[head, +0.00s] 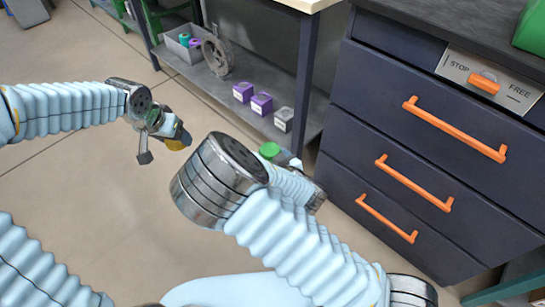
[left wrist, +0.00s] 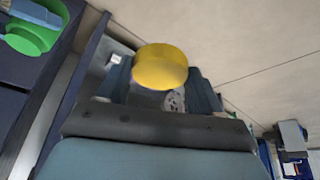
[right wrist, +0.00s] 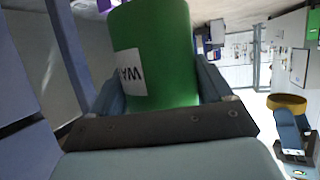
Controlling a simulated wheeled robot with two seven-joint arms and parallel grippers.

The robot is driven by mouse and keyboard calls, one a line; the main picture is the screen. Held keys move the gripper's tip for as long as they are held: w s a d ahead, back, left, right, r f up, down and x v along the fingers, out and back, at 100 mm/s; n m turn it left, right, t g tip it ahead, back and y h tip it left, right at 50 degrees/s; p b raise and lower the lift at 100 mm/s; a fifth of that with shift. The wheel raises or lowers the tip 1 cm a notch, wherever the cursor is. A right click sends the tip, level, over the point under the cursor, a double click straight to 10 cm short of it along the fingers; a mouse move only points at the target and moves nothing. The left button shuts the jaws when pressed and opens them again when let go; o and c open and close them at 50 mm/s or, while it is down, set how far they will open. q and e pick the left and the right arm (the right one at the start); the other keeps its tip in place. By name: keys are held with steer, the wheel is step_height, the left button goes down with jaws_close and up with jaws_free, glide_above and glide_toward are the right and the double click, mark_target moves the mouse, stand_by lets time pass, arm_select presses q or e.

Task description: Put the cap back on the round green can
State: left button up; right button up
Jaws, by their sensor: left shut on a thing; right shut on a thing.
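The round green can (right wrist: 155,55) is held between the fingers of my right gripper (right wrist: 160,90), with part of a white label showing in the right wrist view. In the head view only the can's green top (head: 269,150) shows beyond my right arm, which hides most of the right gripper. The yellow cap (left wrist: 160,66) is held between the fingers of my left gripper (left wrist: 163,85). In the head view the cap (head: 178,145) hangs over the floor, left of the can and clearly apart from it. The can also shows at the upper left of the left wrist view (left wrist: 30,38).
A dark drawer cabinet (head: 350,110) with orange handles stands at the right. A low shelf (head: 215,88) behind holds two purple boxes (head: 252,97), a grey box (head: 284,119), a reel (head: 218,56) and a grey bin (head: 185,45). The floor (head: 110,180) between the arms is clear.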

arm_select(q)
steer(key=shift+d, duration=0.1)
steer(key=shift+w+d+m, duration=0.2)
steer(key=shift+d+m, duration=0.15)
steer(key=shift+m, duration=0.05)
steer(key=w+d+m+g+h, duration=0.2)
steer(key=d+m+g+h, duration=0.1)
steer(key=d+m, duration=0.7)
steer(key=m+g, duration=0.3)
steer(key=m, duration=0.5)
glide_toward(275, 150)
steer(key=shift+d+f, duration=0.1)
steer(key=shift+d, duration=0.35)
steer(key=shift+s+d+m+g, duration=0.25)
steer(key=shift+d+m, duration=0.2)
steer(key=shift+m, duration=0.25)
steer(key=shift+f, duration=1.95)
